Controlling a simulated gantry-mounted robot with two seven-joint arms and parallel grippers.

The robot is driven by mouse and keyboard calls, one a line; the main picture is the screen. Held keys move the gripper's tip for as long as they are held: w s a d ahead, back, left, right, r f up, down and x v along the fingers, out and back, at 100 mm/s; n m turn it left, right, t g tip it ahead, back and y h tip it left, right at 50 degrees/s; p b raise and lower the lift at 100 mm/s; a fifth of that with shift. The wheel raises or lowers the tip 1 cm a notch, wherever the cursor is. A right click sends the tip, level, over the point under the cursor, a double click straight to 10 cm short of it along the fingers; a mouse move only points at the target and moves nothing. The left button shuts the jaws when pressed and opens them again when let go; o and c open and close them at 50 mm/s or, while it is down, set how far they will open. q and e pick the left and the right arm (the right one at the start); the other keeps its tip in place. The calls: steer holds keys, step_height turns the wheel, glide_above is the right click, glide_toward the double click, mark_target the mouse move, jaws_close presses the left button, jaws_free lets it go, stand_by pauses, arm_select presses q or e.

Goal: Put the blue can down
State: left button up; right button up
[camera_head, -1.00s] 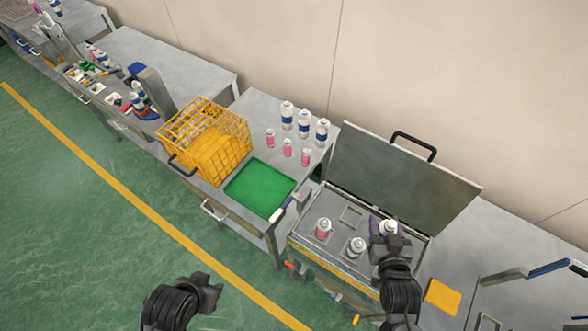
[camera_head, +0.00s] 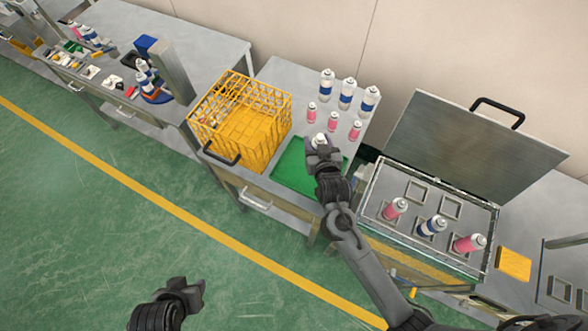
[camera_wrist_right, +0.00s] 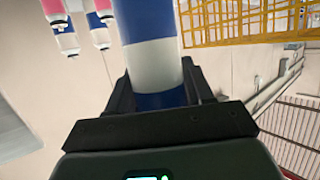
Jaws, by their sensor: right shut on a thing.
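My right gripper (camera_head: 322,155) is shut on the blue can (camera_wrist_right: 150,30) and holds it over the green tray (camera_head: 292,178). In the right wrist view the can is blue with a white band, between the dark fingers. In the head view only its white top (camera_head: 319,140) shows; the gripper hides the rest, and I cannot tell whether its base touches the tray. My left gripper (camera_head: 197,291) is low in the head view, away from the tables, holding nothing that I can see; its jaw opening is unclear.
A yellow wire crate (camera_head: 240,125) stands left of the tray. Several blue-white cans (camera_head: 347,93) and pink cans (camera_head: 333,122) stand behind it. To the right, an open-lidded bath (camera_head: 448,209) holds two pink cans and a blue one, with empty slots.

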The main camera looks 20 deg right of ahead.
steer(key=shift+w+a+f+b, duration=0.2)
steer(key=shift+w+f+b, duration=0.25)
steer(key=shift+w+f, duration=0.55)
steer(key=shift+h, duration=0.4)
steer(key=shift+w+a+f, duration=0.1)
steer(key=shift+w+f, duration=0.1)
steer(key=shift+f, duration=2.2)
steer(key=shift+w+f, duration=0.15)
steer(key=shift+f, duration=2.2)
arm_select(q)
step_height(320, 180, down, 2)
steer(key=shift+f, duration=0.15)
arm_select(e)
steer(key=shift+f, duration=0.15)
arm_select(q)
steer(key=shift+b, duration=0.3)
arm_select(e)
steer(key=shift+f, duration=0.1)
steer(key=shift+f, duration=0.15)
steer(key=o, duration=1.1)
arm_select(q)
steer(key=shift+d+f, duration=0.1)
arm_select(e)
steer(key=shift+o, duration=0.2)
